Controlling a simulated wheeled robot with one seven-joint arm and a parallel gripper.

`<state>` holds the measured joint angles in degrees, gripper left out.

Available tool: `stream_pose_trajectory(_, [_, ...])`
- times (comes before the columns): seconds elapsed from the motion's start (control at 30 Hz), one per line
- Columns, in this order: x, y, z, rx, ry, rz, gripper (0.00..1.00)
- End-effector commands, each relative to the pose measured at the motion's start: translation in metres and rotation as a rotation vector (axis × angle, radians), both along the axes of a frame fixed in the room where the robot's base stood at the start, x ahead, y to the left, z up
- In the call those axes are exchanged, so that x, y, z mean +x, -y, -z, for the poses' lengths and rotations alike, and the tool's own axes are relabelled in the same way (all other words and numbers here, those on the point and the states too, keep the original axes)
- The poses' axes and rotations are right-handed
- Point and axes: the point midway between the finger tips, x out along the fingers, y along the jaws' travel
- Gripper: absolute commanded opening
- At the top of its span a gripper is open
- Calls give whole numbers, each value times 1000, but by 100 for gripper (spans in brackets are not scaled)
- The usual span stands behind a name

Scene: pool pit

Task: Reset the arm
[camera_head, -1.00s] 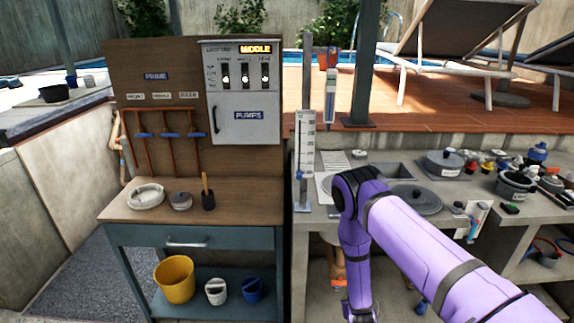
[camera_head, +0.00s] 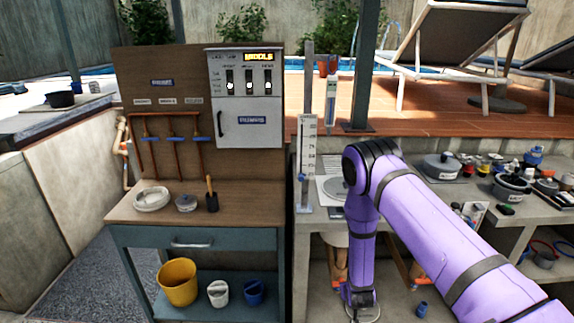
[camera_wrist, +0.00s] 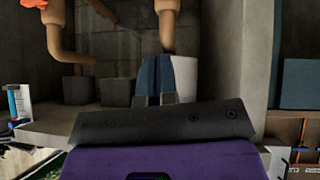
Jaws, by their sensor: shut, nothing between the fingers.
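My purple arm reaches in from the lower right in the head view, bends at an elbow above the grey counter and hangs down in front of it. My gripper (camera_head: 360,298) is at its lower end, low before the shelf under the counter; the fingers are too small to make out there. In the wrist view my gripper (camera_wrist: 154,98) shows as two small grey fingertips close together, shut and empty. Beyond them are a blue and white upright object (camera_wrist: 182,78) and copper-coloured pipes (camera_wrist: 168,30). I cannot tell whether the fingertips touch anything.
The grey counter (camera_head: 310,222) carries a lidded pot (camera_head: 442,167) and a labelled pot (camera_head: 510,187). To the left stands a wooden workbench (camera_head: 240,207) with a pump panel (camera_head: 246,135). A yellow bucket (camera_head: 178,284) sits on its lower shelf. The floor at the left is clear.

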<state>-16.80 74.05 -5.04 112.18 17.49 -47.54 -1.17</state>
Motion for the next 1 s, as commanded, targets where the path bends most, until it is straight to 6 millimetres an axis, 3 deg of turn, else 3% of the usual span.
stream_pose_trajectory(0.3, [34,-6,-111,72,-33,19,0])
stream_pose_trajectory(0.53, [41,-6,-200,121,-65,22,0])
stream_pose_trajectory(0.77, [31,0,-287,160,-96,18,0])
stream_pose_trajectory(1.0, [5,8,-372,189,-126,7,0])
